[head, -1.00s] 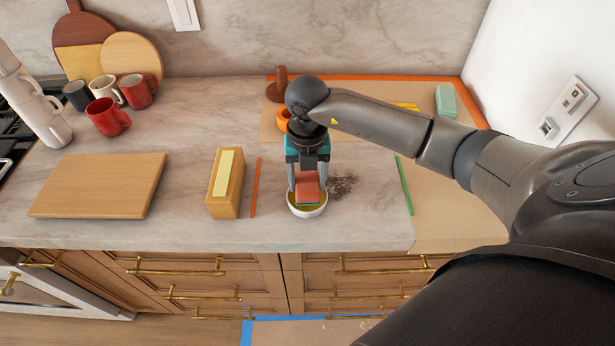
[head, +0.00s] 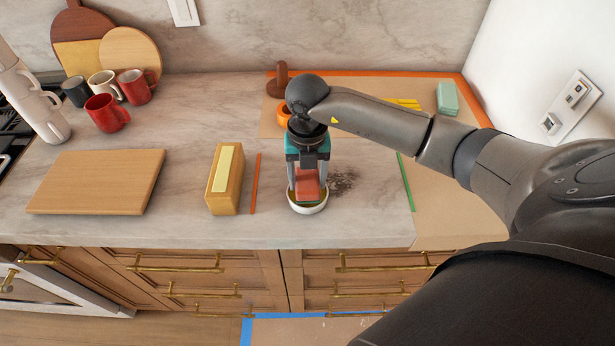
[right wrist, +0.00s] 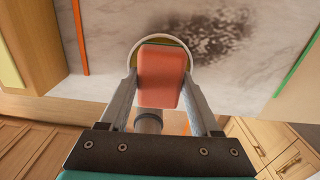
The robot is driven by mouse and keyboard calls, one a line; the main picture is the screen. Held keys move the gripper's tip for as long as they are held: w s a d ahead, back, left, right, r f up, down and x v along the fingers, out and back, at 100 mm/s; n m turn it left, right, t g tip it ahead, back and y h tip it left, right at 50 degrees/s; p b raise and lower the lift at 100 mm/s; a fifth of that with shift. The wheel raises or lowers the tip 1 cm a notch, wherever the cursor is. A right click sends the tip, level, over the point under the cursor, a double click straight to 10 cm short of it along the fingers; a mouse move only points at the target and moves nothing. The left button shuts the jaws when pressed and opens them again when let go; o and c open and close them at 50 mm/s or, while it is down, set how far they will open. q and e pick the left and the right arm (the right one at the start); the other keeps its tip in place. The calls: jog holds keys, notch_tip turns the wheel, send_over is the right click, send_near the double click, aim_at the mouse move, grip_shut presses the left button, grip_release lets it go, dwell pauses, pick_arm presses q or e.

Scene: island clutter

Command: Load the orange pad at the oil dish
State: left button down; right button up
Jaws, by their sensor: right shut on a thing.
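The orange pad (head: 307,184) is held upright between the fingers of my right gripper (head: 307,188), which is shut on it. It also shows in the right wrist view (right wrist: 161,77), between the two fingers (right wrist: 162,100). The oil dish (head: 307,209) is a small white bowl with yellowish oil, directly under the pad. Its rim also shows behind the pad in the right wrist view (right wrist: 205,49). The pad's lower end is at or inside the dish; whether it touches the oil is hidden. My left gripper is not in view.
A dark speckled patch (head: 342,183) marks the counter right of the dish. An orange stick (head: 255,184) and a wooden block with a yellow top (head: 226,180) lie left; a green strip (head: 406,182) lies right. A board (head: 97,182) and several mugs (head: 106,113) stand farther left.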

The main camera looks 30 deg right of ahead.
aim_at(307, 179)
jog(key=shift+s+f+b, duration=0.1)
jog(key=shift+f+b, duration=0.25)
jog(key=shift+f, duration=0.2)
dwell(1.1)
notch_tip(307, 179, up, 7)
jog(key=p, duration=0.6)
jog(key=shift+r, duration=0.1)
dwell(0.8)
